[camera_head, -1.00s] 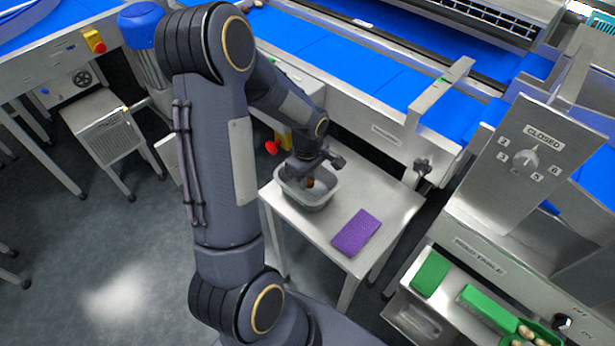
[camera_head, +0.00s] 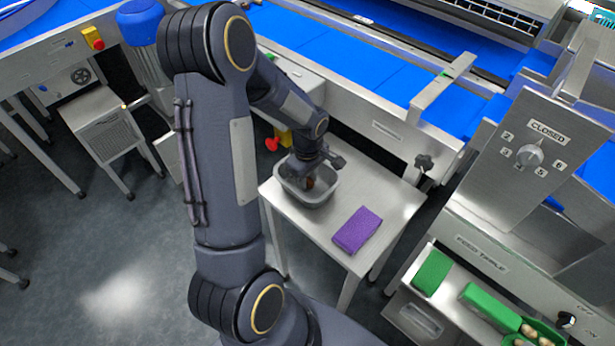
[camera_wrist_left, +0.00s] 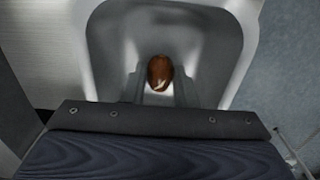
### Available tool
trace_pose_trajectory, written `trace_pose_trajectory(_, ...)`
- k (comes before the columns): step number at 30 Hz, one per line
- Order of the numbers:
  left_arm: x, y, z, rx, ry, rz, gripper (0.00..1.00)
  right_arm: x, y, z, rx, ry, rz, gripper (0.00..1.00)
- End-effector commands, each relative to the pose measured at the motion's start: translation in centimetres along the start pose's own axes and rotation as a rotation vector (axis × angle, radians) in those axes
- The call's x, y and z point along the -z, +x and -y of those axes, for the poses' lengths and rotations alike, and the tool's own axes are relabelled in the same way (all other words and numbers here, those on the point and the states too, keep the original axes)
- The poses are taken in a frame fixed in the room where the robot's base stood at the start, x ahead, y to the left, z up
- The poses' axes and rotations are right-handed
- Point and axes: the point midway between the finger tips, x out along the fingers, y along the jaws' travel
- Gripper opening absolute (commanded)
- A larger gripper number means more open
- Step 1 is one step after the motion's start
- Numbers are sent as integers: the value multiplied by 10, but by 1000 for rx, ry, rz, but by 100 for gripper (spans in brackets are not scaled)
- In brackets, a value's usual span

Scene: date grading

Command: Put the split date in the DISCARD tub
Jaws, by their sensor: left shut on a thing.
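A grey tub (camera_head: 322,196) stands on a small steel table; no label on it is readable. My left gripper (camera_head: 308,181) reaches down into the tub's opening from above. It is shut on a brown date, which shows in the left wrist view (camera_wrist_left: 160,73) between the fingers, with the tub's grey walls (camera_wrist_left: 225,60) around it. A pale patch shows on the date's lower end; I cannot tell whether that is the split. In the head view the date is small and partly hidden by the gripper. My right gripper is not in view.
A purple cloth or sponge (camera_head: 357,230) lies on the steel table (camera_head: 390,203) right of the tub. A blue conveyor (camera_head: 380,75) runs behind. Green blocks (camera_head: 432,272) and a green container with pale items (camera_head: 540,332) sit at lower right.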

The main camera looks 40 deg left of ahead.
Motion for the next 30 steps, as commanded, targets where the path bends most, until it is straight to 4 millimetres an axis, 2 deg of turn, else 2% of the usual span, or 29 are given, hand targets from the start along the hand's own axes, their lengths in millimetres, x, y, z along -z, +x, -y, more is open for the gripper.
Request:
trace_pose_trajectory(21, 0, 8, 0, 0, 0, 0, 18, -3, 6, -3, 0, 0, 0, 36)
trace_pose_trajectory(22, 0, 8, 0, 0, 0, 0, 27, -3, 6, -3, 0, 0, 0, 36)
trace_pose_trajectory(27, 0, 8, 0, 0, 0, 0, 49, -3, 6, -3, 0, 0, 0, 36)
trace_pose_trajectory(30, 0, 8, 0, 0, 0, 0, 51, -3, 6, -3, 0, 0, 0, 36)
